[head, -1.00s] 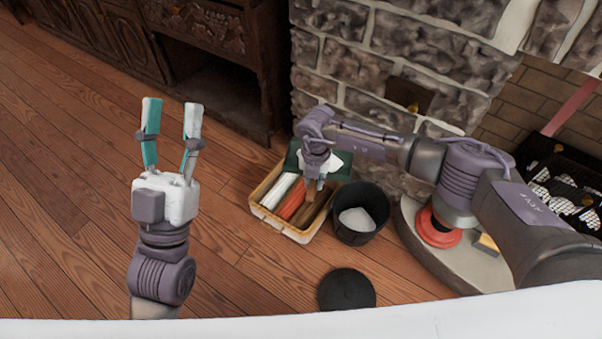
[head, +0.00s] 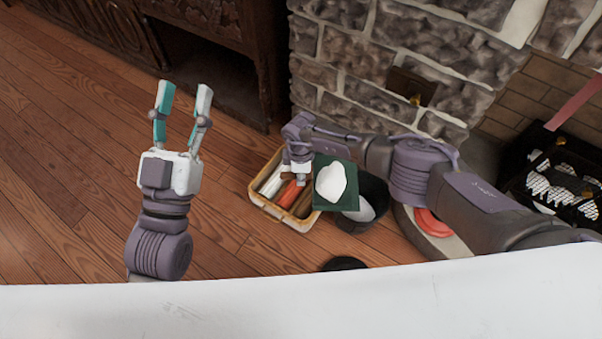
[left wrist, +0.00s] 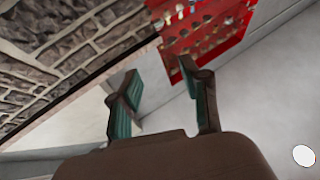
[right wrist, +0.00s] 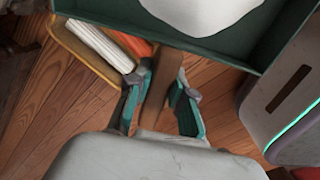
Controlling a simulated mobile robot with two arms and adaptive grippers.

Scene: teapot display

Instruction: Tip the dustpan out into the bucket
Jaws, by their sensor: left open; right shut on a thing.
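The green dustpan (head: 320,203) carries a white heap (head: 330,182) and hangs in front of the dark bucket (head: 372,221), over its left part in the head view. The bucket stands on the floor with something pale inside. My right gripper (head: 300,180) is shut on the dustpan's brown handle (right wrist: 164,75), seen between its fingers in the right wrist view. The pan (right wrist: 262,45) shows there with the heap still on it. My left gripper (head: 180,102) is open and empty, raised well left of the bucket. It also shows open in the left wrist view (left wrist: 155,80).
A yellowish box (head: 262,202) with white, red and brown rolls stands left of the bucket. A dark round lid (head: 343,263) lies in front, partly hidden. A stone wall (head: 335,85) rises behind. The wooden floor (head: 70,190) at left is clear.

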